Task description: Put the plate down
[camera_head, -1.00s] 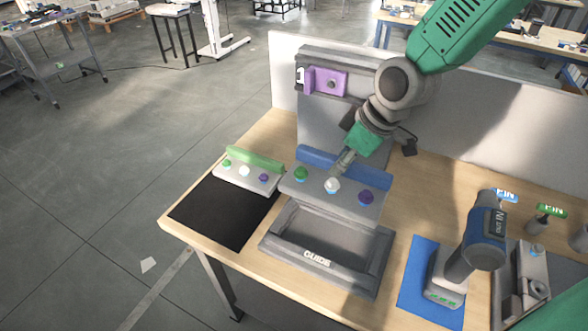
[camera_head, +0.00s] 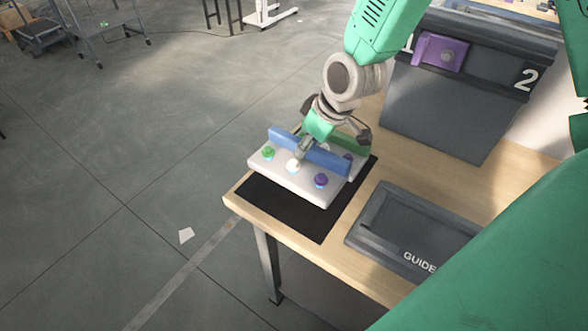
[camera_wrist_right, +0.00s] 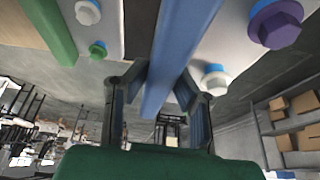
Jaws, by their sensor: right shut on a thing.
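The grey plate (camera_head: 305,184) has a blue handle bar (camera_head: 328,159) and green, white and purple bolts. My right gripper (camera_head: 303,150) is shut on the blue bar, which also shows between its fingers in the right wrist view (camera_wrist_right: 178,55). The plate is over the black mat (camera_head: 292,216) at the table's left corner; whether it touches anything below is unclear. A second plate with a green bar (camera_head: 352,142) is right behind it, mostly hidden; the green bar also shows in the right wrist view (camera_wrist_right: 48,28). My left gripper is not in view.
The empty grey GUIDE tray (camera_head: 400,258) lies right of the mat. A grey slanted rack (camera_head: 440,110) with a purple part (camera_head: 441,52) stands behind. The wooden table edge (camera_head: 290,245) is close in front of the mat.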

